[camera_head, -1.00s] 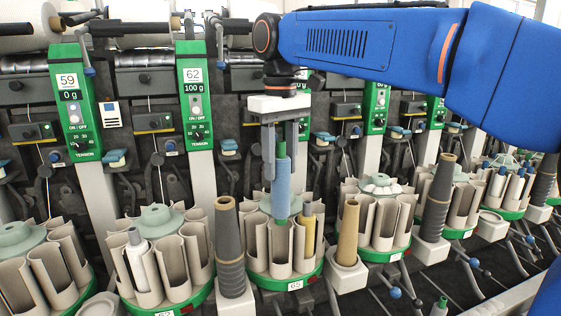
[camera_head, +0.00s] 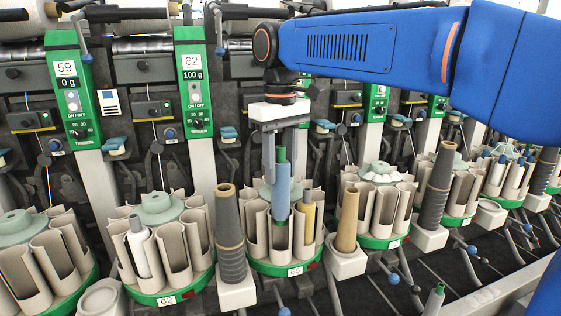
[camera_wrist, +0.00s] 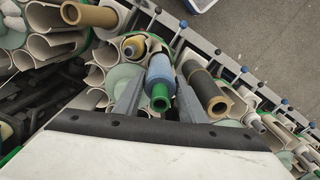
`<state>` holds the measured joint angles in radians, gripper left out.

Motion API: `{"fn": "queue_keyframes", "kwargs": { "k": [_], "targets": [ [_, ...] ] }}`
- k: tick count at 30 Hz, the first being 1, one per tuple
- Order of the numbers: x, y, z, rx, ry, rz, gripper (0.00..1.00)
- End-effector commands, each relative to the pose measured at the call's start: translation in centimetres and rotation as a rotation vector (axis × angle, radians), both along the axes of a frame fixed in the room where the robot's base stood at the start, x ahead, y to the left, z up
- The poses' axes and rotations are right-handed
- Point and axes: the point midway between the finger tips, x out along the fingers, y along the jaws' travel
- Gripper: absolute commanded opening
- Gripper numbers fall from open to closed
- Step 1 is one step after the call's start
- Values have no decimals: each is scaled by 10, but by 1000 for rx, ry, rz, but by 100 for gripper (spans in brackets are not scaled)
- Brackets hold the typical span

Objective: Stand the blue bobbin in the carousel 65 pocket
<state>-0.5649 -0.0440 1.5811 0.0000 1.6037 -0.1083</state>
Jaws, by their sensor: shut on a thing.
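The blue bobbin (camera_head: 281,190) is upright in my gripper (camera_head: 281,160), with green tube showing above and below the blue. It hangs over carousel 65 (camera_head: 290,268), a ring of beige pockets on a green base. Its lower green end shows below the pocket rims, in line with a front pocket that is open at the front. I cannot tell whether it touches the bottom. In the wrist view the blue bobbin (camera_wrist: 161,72) lies between the two grey fingers of my gripper (camera_wrist: 160,88), its green top end nearest the camera.
A yellow bobbin (camera_head: 308,218) stands in a pocket just right of the blue one. A tall grey cone (camera_head: 229,235) stands close on the left and a tan cone (camera_head: 347,222) on the right. Carousel 62 (camera_head: 168,298), holding a white bobbin, is further left.

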Motion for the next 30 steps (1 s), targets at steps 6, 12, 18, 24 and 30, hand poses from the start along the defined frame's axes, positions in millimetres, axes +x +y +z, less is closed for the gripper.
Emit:
{"fn": "queue_keyframes", "kwargs": {
  "k": [6, 12, 18, 24, 30],
  "targets": [
    [0, 0, -4, 0, 0, 0, 19],
    [0, 0, -4, 0, 0, 0, 19],
    [0, 0, -7, -1, 1, 0, 19],
    [0, 0, -16, -1, 1, 0, 19],
    [0, 0, -25, -1, 1, 0, 19]
  ]
}}
